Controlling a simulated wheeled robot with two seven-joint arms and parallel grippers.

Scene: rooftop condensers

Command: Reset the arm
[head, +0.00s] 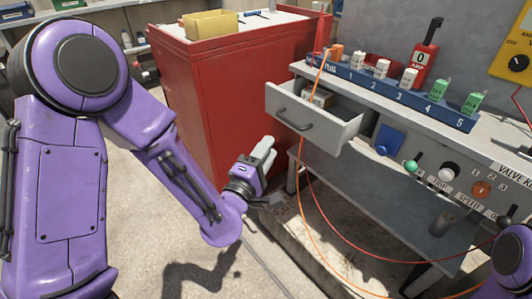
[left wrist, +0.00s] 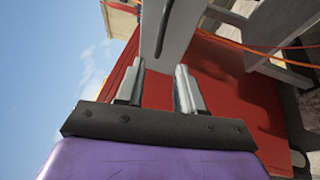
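My left arm, purple, comes in from the left in the head view. Its gripper (head: 264,150) is in front of the red cabinet, just below and left of the pulled-out grey drawer (head: 325,128). In the left wrist view the two grey fingers (left wrist: 159,70) stand apart with nothing held between them. A pale grey panel shows beyond the fingertips; I cannot tell whether it is the drawer. My right gripper is out of view; only a purple part of my right arm shows at the lower right edge of the head view.
The red cabinet (head: 215,95) carries a yellow bin (head: 210,24). The bench has a blue numbered rack (head: 395,95) with plugs, a red meter (head: 424,58) and a panel of knobs. Orange and red cables hang in front of it. Open concrete floor (head: 200,265) lies below my left arm.

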